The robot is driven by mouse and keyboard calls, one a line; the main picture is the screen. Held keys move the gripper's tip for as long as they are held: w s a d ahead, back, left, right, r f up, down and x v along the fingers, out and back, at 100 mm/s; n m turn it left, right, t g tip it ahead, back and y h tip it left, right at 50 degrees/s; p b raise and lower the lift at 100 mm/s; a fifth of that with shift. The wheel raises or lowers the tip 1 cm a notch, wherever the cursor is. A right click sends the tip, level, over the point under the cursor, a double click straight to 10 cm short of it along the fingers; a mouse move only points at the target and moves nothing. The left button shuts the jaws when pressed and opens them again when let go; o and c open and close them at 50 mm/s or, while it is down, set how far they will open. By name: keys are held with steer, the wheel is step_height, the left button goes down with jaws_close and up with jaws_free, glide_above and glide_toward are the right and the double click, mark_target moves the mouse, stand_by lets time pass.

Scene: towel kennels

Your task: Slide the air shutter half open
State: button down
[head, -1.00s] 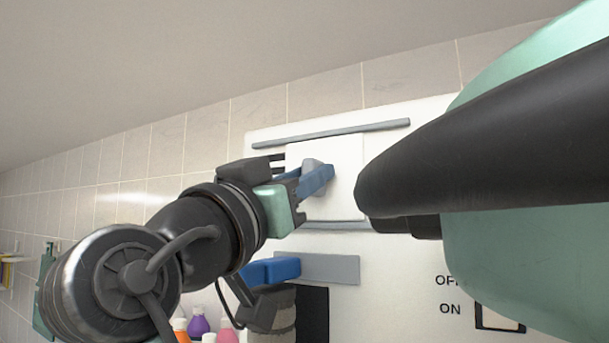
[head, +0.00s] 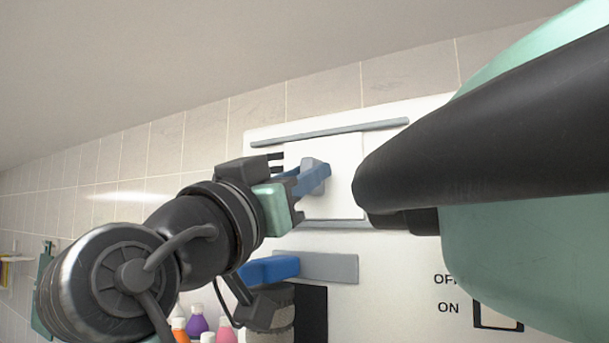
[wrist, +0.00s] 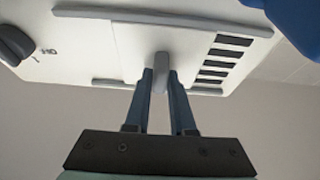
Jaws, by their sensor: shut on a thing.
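The air shutter (head: 342,178) is a white plate between two grey rails on a white panel, with a grey upright knob (head: 309,172) on its face. My gripper (head: 320,176) has its blue fingers shut on the knob, which also shows between the fingertips in the wrist view (wrist: 159,72). In the wrist view several black vent slots (wrist: 215,68) lie uncovered beside the shutter, on the side away from the switch. In the head view my gripper and wrist hide most of that area.
A blue handle (head: 268,270) on a grey strip (head: 330,267) sits below the shutter, close under my gripper. An OFF/ON switch (head: 497,316) is at lower right. Coloured bottles (head: 197,325) stand at the bottom. Tiled wall (head: 250,110) surrounds the panel.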

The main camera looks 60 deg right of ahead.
steer(key=shift+w+b, duration=0.2)
steer(key=shift+b, duration=0.3)
stand_by(0.4)
steer(key=c, duration=0.8)
jaws_free()
steer(key=shift+o, duration=0.2)
steer(key=b+v, duration=0.6)
steer(key=v, duration=0.7)
steer(key=shift+r, duration=0.15)
